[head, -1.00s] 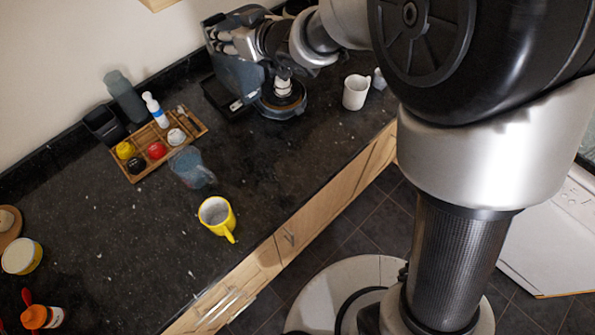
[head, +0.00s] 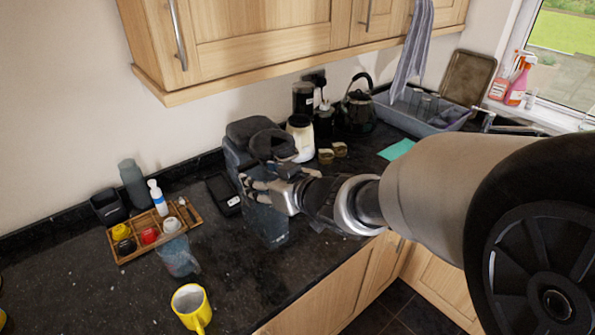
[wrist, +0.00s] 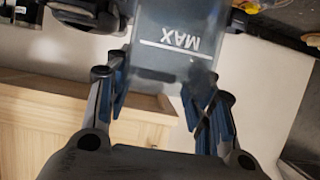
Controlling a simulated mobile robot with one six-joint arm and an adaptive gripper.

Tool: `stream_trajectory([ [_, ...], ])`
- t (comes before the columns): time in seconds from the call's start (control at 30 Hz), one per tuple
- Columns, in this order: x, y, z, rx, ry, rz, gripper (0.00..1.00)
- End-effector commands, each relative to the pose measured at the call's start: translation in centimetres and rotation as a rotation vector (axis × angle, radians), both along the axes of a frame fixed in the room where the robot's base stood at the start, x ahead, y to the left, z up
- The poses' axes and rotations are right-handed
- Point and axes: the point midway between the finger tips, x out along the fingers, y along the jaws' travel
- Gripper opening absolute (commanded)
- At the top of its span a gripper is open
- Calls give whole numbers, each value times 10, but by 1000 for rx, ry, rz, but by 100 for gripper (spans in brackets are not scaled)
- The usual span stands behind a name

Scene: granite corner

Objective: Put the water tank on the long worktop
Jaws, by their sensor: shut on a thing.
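The water tank (head: 265,224) is a translucent grey-blue container beside the dark coffee machine (head: 243,145) in the head view. In the wrist view the tank (wrist: 172,22) shows a white line and upside-down "MAX" lettering. My gripper (head: 268,187) is shut on the tank; in the wrist view my gripper (wrist: 162,88) has one finger on each side of its end. The tank appears over the long black speckled worktop (head: 90,285); whether its lower end touches the surface cannot be told. My gripper covers part of the machine.
A wooden tray (head: 136,252) with small items, a translucent jug (head: 178,257) and a yellow mug (head: 190,304) stand to the left. Jars (head: 300,137) and a kettle (head: 358,113) stand behind right. Wall cabinets (head: 265,40) hang above. Worktop left of the yellow mug is bare.

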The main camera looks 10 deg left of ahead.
Motion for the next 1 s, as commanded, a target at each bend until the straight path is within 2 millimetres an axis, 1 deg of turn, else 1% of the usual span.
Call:
stream_trajectory([
  [0.03,1,1,-18,3,-1,1,0],
  [0.1,1,1,-35,4,-2,1,0],
  [0.2,1,1,-58,4,-2,1,0],
  [0.3,1,1,-75,4,-3,0,0],
  [0.4,1,1,-84,5,-5,0,0],
  [0.57,1,1,-91,5,-6,0,0],
  [0.63,1,1,-96,5,-5,0,0],
  [0.8,1,0,-123,4,-2,0,0],
  [0.87,1,1,-130,5,-4,0,0],
  [0.93,1,1,-133,5,-5,0,0],
  [1.0,1,1,-132,5,-7,1,0],
])
